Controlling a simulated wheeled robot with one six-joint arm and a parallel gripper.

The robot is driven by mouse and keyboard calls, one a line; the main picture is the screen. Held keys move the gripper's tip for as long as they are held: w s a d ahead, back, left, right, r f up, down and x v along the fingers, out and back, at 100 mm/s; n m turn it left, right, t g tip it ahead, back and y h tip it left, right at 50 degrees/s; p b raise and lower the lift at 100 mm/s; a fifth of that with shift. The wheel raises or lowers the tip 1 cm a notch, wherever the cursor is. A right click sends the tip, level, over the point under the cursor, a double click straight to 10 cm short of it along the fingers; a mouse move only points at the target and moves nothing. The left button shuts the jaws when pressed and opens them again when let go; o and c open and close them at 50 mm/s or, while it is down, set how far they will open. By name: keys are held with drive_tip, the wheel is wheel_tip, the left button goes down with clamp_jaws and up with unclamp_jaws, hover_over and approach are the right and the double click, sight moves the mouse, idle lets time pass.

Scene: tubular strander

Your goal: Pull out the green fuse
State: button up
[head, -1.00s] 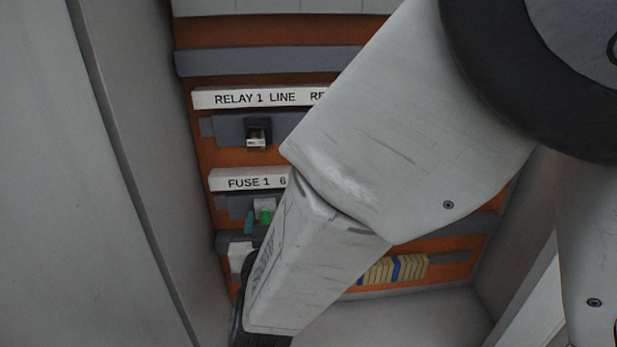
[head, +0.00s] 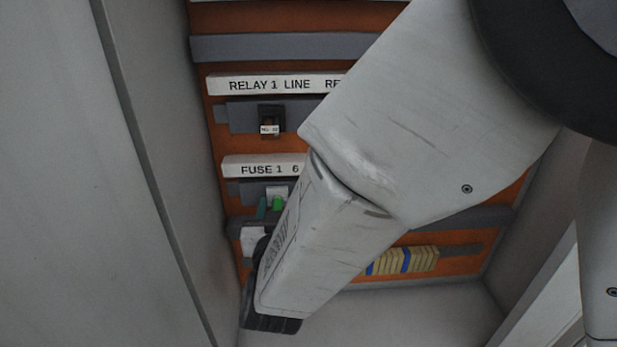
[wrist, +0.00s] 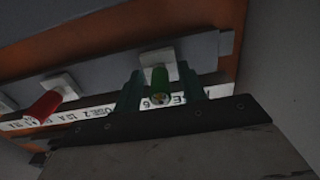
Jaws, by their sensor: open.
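The green fuse (wrist: 160,84) sits in a white holder (wrist: 157,57) on a grey rail in the wrist view. My gripper (wrist: 161,80) is open. Its two teal fingers stand on either side of the fuse, with nothing gripped; whether they touch it I cannot tell. In the head view the green fuse (head: 278,203) shows under the "FUSE 1" label (head: 265,169), with a teal finger (head: 262,207) just left of it. My arm hides the other finger and much of the fuse row there.
A red fuse (wrist: 43,106) sits in another holder left of the green one in the wrist view. A relay (head: 270,121) is mounted above the fuse row. Yellowish terminals (head: 403,260) lie lower right. Cabinet walls close in on the left (head: 165,150) and right.

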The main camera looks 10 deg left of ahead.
drive_tip(key=shift+c, duration=0.3)
clamp_jaws()
drive_tip(key=shift+v, duration=3)
